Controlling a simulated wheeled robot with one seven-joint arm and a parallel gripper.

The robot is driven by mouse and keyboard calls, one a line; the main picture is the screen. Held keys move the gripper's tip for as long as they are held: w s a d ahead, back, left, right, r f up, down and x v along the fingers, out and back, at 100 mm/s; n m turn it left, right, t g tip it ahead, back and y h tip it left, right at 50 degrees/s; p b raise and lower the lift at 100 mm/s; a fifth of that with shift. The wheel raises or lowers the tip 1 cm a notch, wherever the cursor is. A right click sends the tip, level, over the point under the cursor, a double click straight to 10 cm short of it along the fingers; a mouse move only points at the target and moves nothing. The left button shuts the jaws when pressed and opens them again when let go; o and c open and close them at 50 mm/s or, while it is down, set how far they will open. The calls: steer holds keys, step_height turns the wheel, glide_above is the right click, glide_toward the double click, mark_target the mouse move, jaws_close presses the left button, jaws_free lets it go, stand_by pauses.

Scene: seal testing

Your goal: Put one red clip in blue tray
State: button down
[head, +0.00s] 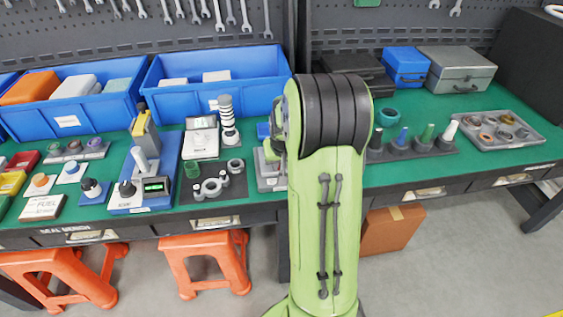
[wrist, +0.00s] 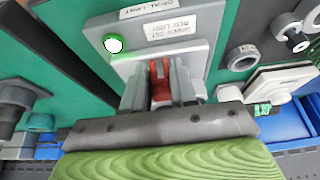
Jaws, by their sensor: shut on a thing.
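My gripper (wrist: 159,92) is shut on a small red clip (wrist: 160,80), which shows between its two grey fingers in the wrist view. The clip is over a grey labelled holder (wrist: 190,52) with a lit green-white round spot. I cannot tell whether the clip still touches this holder. In the head view my green arm hides the clip and most of the gripper; part of the grey holder (head: 270,182) shows beside the arm. A large blue tray (head: 215,98) stands at the back of the bench, left of my arm, with a few pale boxes in it.
Another blue tray (head: 68,122) holds orange, white and teal boxes. A blue test stand (head: 143,192), a black-and-white cylinder (head: 227,120) and a dark mat with grey parts (head: 212,190) stand left of the holder. A peg rack (head: 410,150) is right of my arm.

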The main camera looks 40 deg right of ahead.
steer(key=shift+r+p, duration=1.25)
steer(key=shift+r, duration=0.45)
steer(key=shift+a+f, duration=0.1)
